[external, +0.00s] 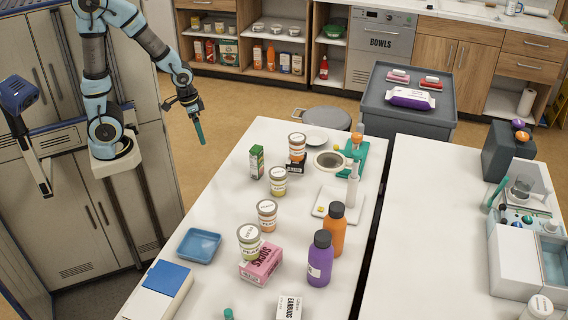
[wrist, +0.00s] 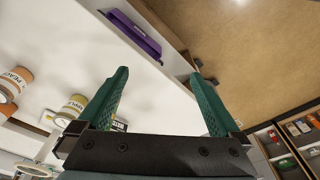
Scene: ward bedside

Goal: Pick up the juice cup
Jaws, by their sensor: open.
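My gripper (external: 201,138) hangs in the air left of the white table, well apart from everything on it. In the wrist view my gripper (wrist: 159,73) shows two green fingers spread wide with nothing between them. Several small labelled cups stand upright on the table: one with a green band (external: 249,240), an orange one (external: 267,213), a yellow one (external: 278,181) and another orange one (external: 297,143) at the back. In the wrist view an orange cup reading PEACH (wrist: 15,85) and a yellow cup (wrist: 70,110) show at left. I cannot tell which is the juice cup.
Among the cups are a green carton (external: 256,162), a pink box (external: 261,263), a purple bottle (external: 320,259) and an orange bottle (external: 335,229). A blue tray (external: 199,244) lies at the left edge. The table's back left corner is clear. A stool (external: 327,118) stands behind.

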